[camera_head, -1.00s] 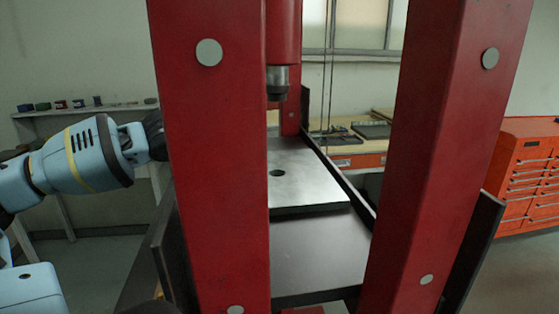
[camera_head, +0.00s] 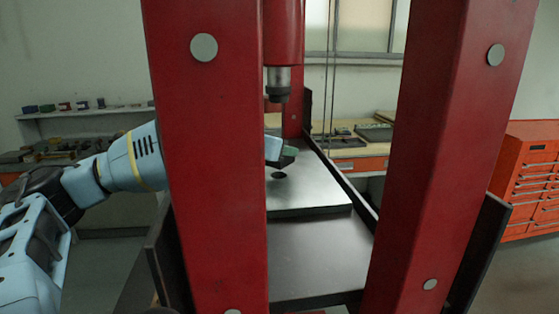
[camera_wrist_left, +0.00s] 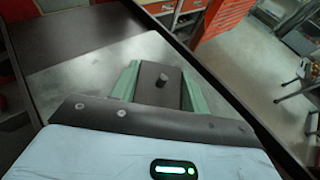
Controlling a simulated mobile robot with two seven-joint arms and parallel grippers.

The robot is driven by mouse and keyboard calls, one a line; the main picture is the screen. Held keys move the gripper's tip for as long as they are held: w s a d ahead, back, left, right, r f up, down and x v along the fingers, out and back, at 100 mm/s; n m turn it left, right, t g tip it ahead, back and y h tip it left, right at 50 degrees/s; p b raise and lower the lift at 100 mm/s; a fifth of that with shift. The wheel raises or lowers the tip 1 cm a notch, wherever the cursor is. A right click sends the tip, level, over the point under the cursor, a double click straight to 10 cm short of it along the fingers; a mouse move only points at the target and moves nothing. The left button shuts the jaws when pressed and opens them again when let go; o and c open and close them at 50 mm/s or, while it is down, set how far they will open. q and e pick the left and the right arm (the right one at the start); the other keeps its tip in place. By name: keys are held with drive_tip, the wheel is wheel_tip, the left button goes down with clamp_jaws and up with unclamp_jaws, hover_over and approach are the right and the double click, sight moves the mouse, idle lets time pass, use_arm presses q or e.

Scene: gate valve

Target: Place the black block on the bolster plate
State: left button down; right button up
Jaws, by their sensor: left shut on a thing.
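The bolster plate (camera_head: 315,194) is a bright metal plate with a round hole, lying on the darker press bed between the red posts. My left gripper (camera_head: 288,151) reaches in behind the near left post and is above the plate's far part. In the left wrist view my left gripper (camera_wrist_left: 157,88) has its green fingers shut on the sides of the black block (camera_wrist_left: 170,94), which has a short grey peg on it. The plate (camera_wrist_left: 85,75) shows beyond the fingers there. Whether the block touches the plate I cannot tell. My right gripper is not in view.
Two thick red press posts (camera_head: 208,150) (camera_head: 430,150) stand in front and hide part of my left arm. The press ram (camera_head: 278,82) hangs above the plate. Dark side rails flank the bed. An orange tool cabinet (camera_head: 527,180) stands at the right. The plate's near part is clear.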

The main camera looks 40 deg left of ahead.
use_arm(q)
drive_tip(key=shift+a+f, duration=0.1)
drive_tip(key=shift+f, duration=1.1)
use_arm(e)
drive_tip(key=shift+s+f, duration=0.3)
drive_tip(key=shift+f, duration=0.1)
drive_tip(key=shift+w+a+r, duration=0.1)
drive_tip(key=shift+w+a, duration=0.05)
use_arm(q)
drive_tip(key=c, duration=0.7)
unclamp_jaws()
drive_tip(key=shift+s+f, duration=0.1)
drive_tip(key=shift+f, duration=0.15)
drive_tip(key=shift+r, duration=0.1)
drive_tip(key=p+v, duration=0.1)
drive_tip(key=v, duration=0.9)
drive_tip(key=shift+s+r, duration=0.15)
drive_tip(key=shift+r, duration=0.05)
drive_tip(key=shift+s+r, duration=0.25)
drive_tip(key=shift+s, duration=0.35)
drive_tip(key=shift+s+d, duration=0.15)
drive_tip(key=shift+d, duration=0.05)
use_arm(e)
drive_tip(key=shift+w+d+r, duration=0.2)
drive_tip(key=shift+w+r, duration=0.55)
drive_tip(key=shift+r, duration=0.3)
